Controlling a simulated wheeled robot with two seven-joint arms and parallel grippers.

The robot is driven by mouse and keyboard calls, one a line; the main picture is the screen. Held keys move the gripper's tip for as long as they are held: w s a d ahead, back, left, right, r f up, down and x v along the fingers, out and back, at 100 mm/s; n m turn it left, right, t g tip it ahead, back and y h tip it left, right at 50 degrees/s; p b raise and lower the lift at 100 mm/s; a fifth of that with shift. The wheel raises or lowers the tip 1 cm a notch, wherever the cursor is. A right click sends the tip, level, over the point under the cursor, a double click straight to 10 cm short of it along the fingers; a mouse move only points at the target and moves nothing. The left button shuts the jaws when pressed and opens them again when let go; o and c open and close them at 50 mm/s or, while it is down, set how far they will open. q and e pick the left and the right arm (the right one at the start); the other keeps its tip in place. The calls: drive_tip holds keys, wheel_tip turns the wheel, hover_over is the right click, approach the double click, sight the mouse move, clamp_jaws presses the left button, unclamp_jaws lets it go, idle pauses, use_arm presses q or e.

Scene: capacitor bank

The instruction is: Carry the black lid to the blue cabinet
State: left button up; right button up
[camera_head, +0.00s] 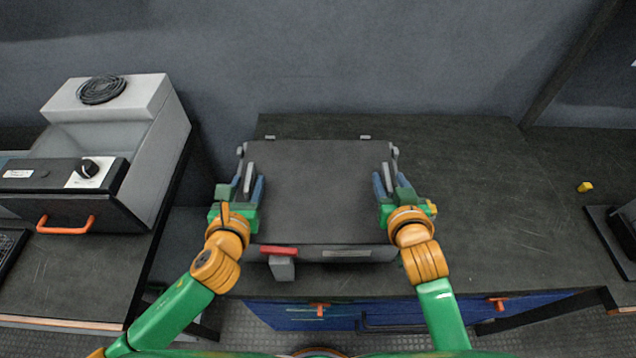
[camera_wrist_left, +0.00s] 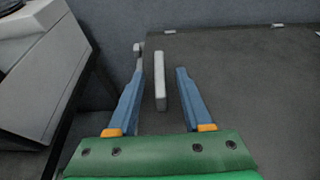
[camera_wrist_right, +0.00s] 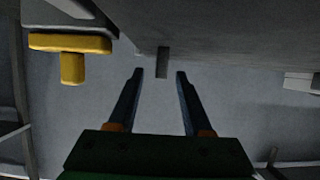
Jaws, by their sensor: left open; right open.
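The black lid (camera_head: 318,190) is a wide, flat dark panel lying on the dark workbench, with a light grey handle on its left side (camera_head: 248,180) and one on its right side (camera_head: 387,178). My left gripper (camera_head: 247,187) is open, with its fingers on either side of the left handle. The left wrist view shows this handle (camera_wrist_left: 159,82) between the blue fingers. My right gripper (camera_head: 387,187) is open at the right handle. In the right wrist view a short grey bar (camera_wrist_right: 162,62) shows between the fingertips. The blue cabinet (camera_head: 300,314) is under the bench front, with orange-red handles.
A grey machine (camera_head: 150,105) with a black coiled cable on top stands on a separate table at the left. The workbench (camera_head: 480,200) is clear right of the lid. A small yellow piece (camera_head: 585,187) lies farther right. A red latch (camera_head: 279,251) is at the front edge.

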use_arm(q)
drive_tip(key=shift+x, duration=1.1)
use_arm(e)
drive_tip(key=shift+x, duration=1.1)
use_arm(q)
clamp_jaws()
use_arm(e)
drive_tip(key=shift+w, duration=0.1)
clamp_jaws()
use_arm(q)
drive_tip(key=shift+r, duration=0.1)
